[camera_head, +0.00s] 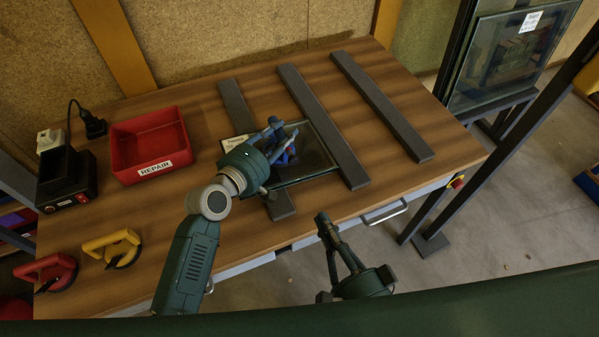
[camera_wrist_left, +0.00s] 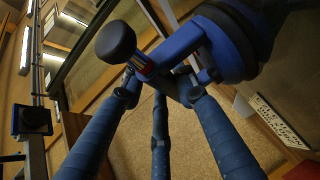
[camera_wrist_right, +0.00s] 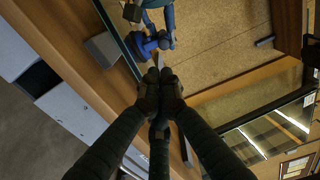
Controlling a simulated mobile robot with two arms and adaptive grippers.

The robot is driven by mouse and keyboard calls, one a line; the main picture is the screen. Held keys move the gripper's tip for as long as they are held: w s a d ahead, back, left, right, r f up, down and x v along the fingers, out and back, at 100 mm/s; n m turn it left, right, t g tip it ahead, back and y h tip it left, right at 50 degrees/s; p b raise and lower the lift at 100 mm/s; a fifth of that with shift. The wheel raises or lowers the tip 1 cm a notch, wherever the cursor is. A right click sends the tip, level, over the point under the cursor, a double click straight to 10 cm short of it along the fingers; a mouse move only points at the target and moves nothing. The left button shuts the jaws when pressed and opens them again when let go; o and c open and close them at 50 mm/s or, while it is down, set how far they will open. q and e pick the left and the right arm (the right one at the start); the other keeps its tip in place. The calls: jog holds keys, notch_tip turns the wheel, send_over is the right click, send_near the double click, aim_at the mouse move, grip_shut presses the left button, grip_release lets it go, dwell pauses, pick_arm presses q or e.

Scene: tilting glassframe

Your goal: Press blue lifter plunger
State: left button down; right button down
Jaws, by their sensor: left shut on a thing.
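The blue lifter (camera_head: 285,153) is at the framed glass pane (camera_head: 313,162) on the table, partly hidden by my left gripper (camera_head: 279,130). In the left wrist view, my left gripper (camera_wrist_left: 162,85) is shut on the lifter's blue body (camera_wrist_left: 180,55). A dark round knob (camera_wrist_left: 116,41), which looks like the plunger, sticks out beside the fingers. A dark round cup (camera_wrist_left: 240,42) is on the other side. My right gripper (camera_head: 323,222) is in front of the table edge, apart from the lifter. Its fingertips (camera_wrist_right: 160,84) are together and empty, just below the lifter (camera_wrist_right: 150,44) in the right wrist view.
Grey bars (camera_head: 388,110) lie across the table, some under the pane. A red repair bin (camera_head: 150,143), a black charger (camera_head: 66,180), a yellow lifter (camera_head: 113,248) and a red lifter (camera_head: 47,272) are at the left. A glazed rack (camera_head: 508,60) stands at the right.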

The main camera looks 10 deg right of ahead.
aim_at(295, 164)
jog(key=x, duration=1.4)
jog(key=shift+x, duration=1.65)
jog(key=v, duration=1.4)
jog(key=shift+s, duration=0.2)
